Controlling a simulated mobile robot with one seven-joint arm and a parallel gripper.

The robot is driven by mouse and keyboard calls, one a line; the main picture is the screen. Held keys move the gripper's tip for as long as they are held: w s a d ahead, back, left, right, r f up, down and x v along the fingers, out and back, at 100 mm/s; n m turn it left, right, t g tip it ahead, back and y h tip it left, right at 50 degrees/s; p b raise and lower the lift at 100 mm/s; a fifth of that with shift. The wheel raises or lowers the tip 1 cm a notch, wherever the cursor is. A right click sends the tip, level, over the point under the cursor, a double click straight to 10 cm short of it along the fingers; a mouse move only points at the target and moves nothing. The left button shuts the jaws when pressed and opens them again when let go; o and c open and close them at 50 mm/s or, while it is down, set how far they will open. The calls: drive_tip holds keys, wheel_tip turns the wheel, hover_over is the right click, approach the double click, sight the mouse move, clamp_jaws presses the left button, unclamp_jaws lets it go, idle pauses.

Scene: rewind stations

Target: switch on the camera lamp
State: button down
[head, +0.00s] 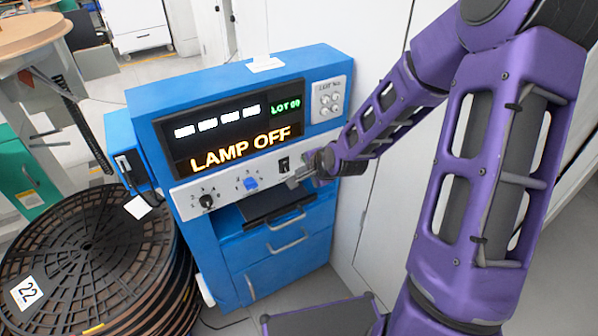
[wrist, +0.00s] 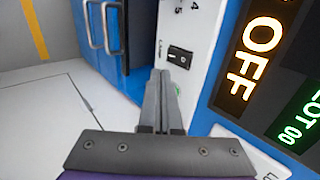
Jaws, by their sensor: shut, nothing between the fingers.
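A small black rocker switch (head: 284,164) is on the white control strip of the blue station. It also shows in the wrist view (wrist: 180,58), just beyond my fingertips. The dark display (head: 240,148) above reads "LAMP OFF" in orange letters; the wrist view shows "OFF" on the display (wrist: 262,45). My gripper (head: 294,182) is at the strip, slightly below and right of the switch in the head view. Its fingers (wrist: 162,74) are shut and empty. I cannot tell whether the tips touch the switch.
A black knob (head: 207,201) and a blue knob (head: 251,183) are on the same strip, left of the switch. A dark shelf (head: 272,206) and drawers with handles lie below. A stack of dark reels (head: 85,260) stands at left. A white wall is close on the right.

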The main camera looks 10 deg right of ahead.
drive_tip(key=p+v, duration=0.2)
drive_tip(key=v, duration=0.4)
drive_tip(key=shift+s+r+p, duration=0.15)
drive_tip(key=shift+r+p, duration=0.15)
drive_tip(key=shift+r, duration=0.05)
